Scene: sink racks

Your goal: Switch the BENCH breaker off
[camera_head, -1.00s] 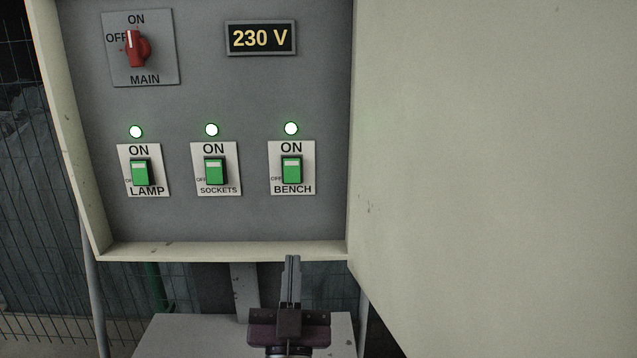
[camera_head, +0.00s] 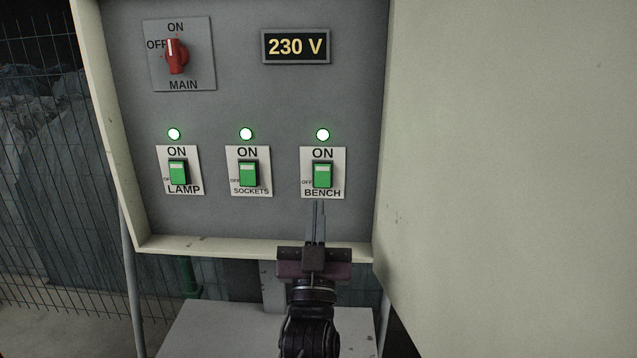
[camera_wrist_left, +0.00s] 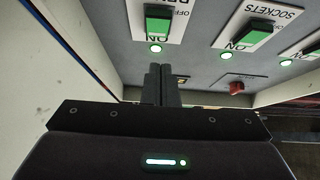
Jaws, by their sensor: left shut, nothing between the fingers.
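The BENCH breaker (camera_head: 322,176) is a green rocker on a white plate at the right of the lower row in the head view. Its lamp (camera_head: 322,134) above is lit green. In the left wrist view the BENCH breaker (camera_wrist_left: 158,24) is at the top, beyond the fingers. My left gripper (camera_head: 318,206) is shut and empty. In the head view its fingertips point up at the panel just below the BENCH plate. I cannot tell whether they touch anything. My right gripper is not in view.
The SOCKETS breaker (camera_head: 248,174) and LAMP breaker (camera_head: 178,172) sit to the left, lamps lit. The red MAIN switch (camera_head: 176,56) is upper left, and the display (camera_head: 296,46) reads 230 V. The open cabinet door (camera_head: 510,150) fills the right side. A lower ledge (camera_head: 250,250) borders the panel.

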